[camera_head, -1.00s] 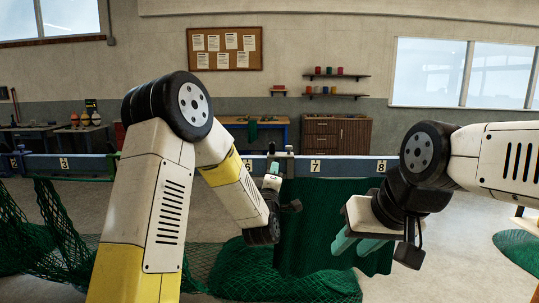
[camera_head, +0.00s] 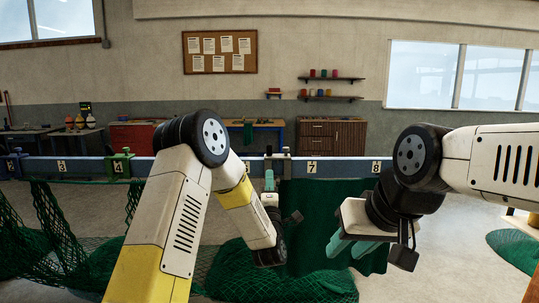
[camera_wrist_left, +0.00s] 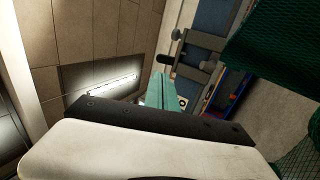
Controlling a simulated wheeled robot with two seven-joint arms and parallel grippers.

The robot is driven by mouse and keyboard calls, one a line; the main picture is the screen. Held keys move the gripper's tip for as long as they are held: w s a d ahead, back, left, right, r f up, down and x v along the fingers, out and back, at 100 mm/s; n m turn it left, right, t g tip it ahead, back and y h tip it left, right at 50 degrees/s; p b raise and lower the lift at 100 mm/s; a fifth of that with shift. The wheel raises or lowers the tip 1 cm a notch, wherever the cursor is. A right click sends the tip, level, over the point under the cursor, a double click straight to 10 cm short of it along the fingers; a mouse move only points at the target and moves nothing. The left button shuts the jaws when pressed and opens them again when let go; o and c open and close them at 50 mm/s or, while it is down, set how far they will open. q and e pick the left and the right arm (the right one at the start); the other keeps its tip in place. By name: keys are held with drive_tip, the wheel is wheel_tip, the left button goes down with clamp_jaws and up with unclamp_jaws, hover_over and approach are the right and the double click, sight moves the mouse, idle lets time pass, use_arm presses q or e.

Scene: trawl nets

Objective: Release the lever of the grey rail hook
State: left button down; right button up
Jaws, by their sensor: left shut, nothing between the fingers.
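The grey rail hook (camera_head: 278,163) is clamped on the blue rail between the 6 and 7 area, with dark green net hanging beside it. It also shows in the left wrist view (camera_wrist_left: 192,52), with dark knobs and bars; which part is its lever I cannot tell for sure. My left gripper (camera_head: 269,177) has its teal fingers shut and empty, pointing up just in front of and below the hook. In the left wrist view the fingertips (camera_wrist_left: 162,76) are close to the hook's lower dark knob; contact is unclear. My right gripper (camera_head: 350,246) is open and empty, right of the net.
The blue rail (camera_head: 335,168) runs across the view. A green hook (camera_head: 121,164) and a blue hook (camera_head: 14,166) sit farther left on it. Green netting (camera_head: 60,245) hangs and lies on the floor at left. Workbenches and a cabinet (camera_head: 332,136) stand behind.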

sight(270, 144)
use_arm(q)
drive_tip(key=x, duration=1.2)
drive_tip(key=shift+w+r+g, duration=0.1)
drive_tip(key=shift+r+g, duration=0.2)
drive_tip(key=shift+g, duration=0.2)
drive_tip(key=r+g, duration=0.1)
drive_tip(key=g, duration=0.2)
drive_tip(key=shift+w+r, duration=0.35)
drive_tip(key=shift+r, duration=0.05)
drive_tip(key=shift+w+r+g, duration=0.2)
drive_tip(key=shift+w+g, duration=0.15)
drive_tip(key=shift+g, duration=0.65)
drive_tip(key=shift+w, duration=0.35)
drive_tip(key=shift+s+r, duration=0.1)
